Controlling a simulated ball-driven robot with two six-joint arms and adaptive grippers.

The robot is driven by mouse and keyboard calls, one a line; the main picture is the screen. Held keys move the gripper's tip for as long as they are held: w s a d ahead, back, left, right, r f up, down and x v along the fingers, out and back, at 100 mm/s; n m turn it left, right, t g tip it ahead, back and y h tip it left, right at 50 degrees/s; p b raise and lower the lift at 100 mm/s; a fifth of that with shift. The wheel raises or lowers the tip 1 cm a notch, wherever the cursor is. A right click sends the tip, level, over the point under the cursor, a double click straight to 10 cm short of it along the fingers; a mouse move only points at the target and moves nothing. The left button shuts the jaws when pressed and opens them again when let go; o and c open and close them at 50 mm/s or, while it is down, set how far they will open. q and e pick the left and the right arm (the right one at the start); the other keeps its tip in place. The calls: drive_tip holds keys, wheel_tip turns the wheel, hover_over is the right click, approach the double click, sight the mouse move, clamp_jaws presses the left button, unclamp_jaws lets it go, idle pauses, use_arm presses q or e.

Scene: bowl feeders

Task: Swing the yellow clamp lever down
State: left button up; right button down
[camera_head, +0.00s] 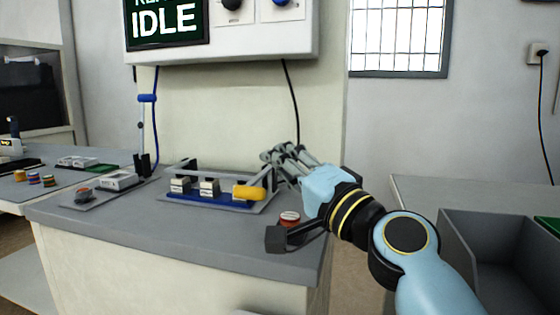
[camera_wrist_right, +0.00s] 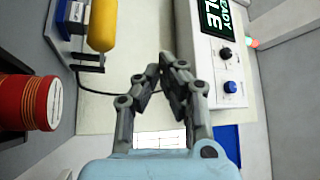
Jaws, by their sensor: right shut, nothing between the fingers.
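The yellow clamp lever (camera_head: 249,192) lies at the right end of a grey fixture (camera_head: 215,200) on the worktop. In the right wrist view the yellow lever (camera_wrist_right: 103,25) shows at the upper left, apart from the fingers. My right gripper (camera_head: 275,157) is just above and to the right of the lever in the head view. Its fingertips (camera_wrist_right: 166,68) are together with nothing between them. The fixture holds white-topped blocks (camera_head: 208,187) on a blue strip. My left gripper is not in view.
A box with an IDLE screen (camera_head: 166,22) hangs above. Trays (camera_head: 119,181) and coloured parts lie at left. A grey bin (camera_head: 500,245) stands at right.

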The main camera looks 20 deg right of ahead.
idle(0.3)
drive_tip(key=s+d, duration=0.4)
drive_tip(key=s, duration=0.8)
drive_tip(key=shift+s+d+f, duration=0.15)
drive_tip(key=shift+s+d, duration=0.05)
drive_tip(key=shift+d, duration=0.05)
